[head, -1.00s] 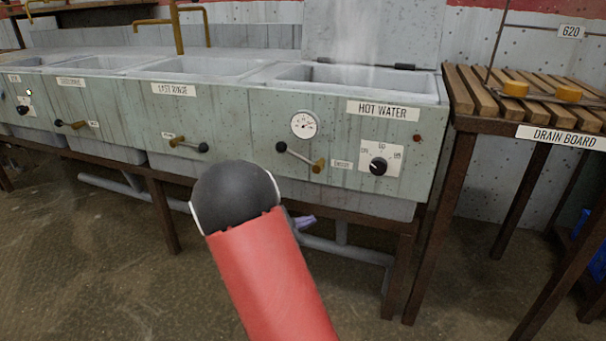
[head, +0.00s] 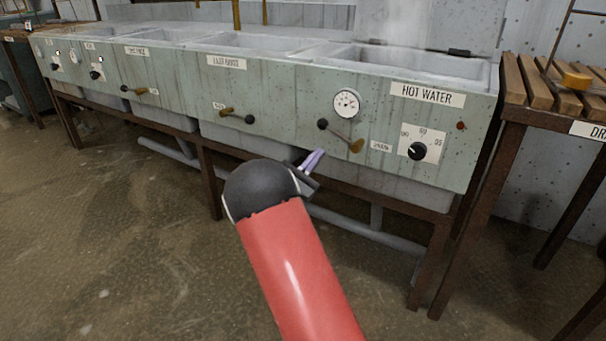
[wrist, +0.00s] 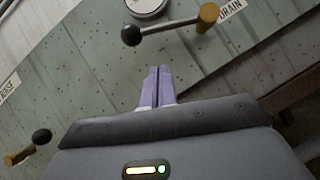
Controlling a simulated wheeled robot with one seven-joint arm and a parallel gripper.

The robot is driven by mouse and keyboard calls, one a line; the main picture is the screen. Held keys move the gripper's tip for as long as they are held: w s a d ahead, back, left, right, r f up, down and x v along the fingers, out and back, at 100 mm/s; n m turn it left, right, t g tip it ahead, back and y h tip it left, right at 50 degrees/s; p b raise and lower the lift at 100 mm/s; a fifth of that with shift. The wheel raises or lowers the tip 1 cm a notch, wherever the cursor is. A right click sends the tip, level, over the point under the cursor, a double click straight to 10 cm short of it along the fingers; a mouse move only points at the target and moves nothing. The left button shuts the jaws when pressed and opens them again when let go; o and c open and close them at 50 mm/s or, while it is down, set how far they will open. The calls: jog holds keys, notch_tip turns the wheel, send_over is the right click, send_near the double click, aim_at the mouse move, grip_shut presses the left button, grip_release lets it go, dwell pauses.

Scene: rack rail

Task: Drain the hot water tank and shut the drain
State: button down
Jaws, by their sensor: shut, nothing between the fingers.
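The hot water tank (head: 400,60) is the rightmost basin of the row, with pale steam above it and a HOT WATER label (head: 427,94). Its drain lever (head: 340,136) slants down to the right on the front panel, from a dark knob to a brass end. The lever also shows at the top of the wrist view (wrist: 168,28), beside a DRAIN label (wrist: 231,6). My gripper (head: 318,155) is shut and empty, just below and left of the lever in the head view. In the wrist view its purple fingers (wrist: 157,72) point toward the lever, apart from it.
A round gauge (head: 347,103) sits above the lever and a rotary dial (head: 418,151) to its right. Another lever (head: 238,116) is on the last rinse basin. Pipes (head: 365,232) and frame legs stand below. The drain board (head: 540,85) is at right. Open floor lies front left.

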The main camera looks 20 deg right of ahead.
aim_at(334, 132)
jog(key=shift+s+d+r, duration=0.1)
jog(key=shift+d+r, duration=0.25)
jog(key=shift+r, duration=0.3)
jog(key=shift+s+d+r, duration=0.1)
jog(key=shift+d+r, duration=0.2)
jog(key=shift+r, duration=0.4)
jog(key=shift+s+d+r, duration=0.1)
jog(key=shift+d+r, duration=0.25)
jog(key=shift+r, duration=0.3)
jog(key=shift+r+m+g, duration=0.25)
jog(key=shift+m+g, duration=0.35)
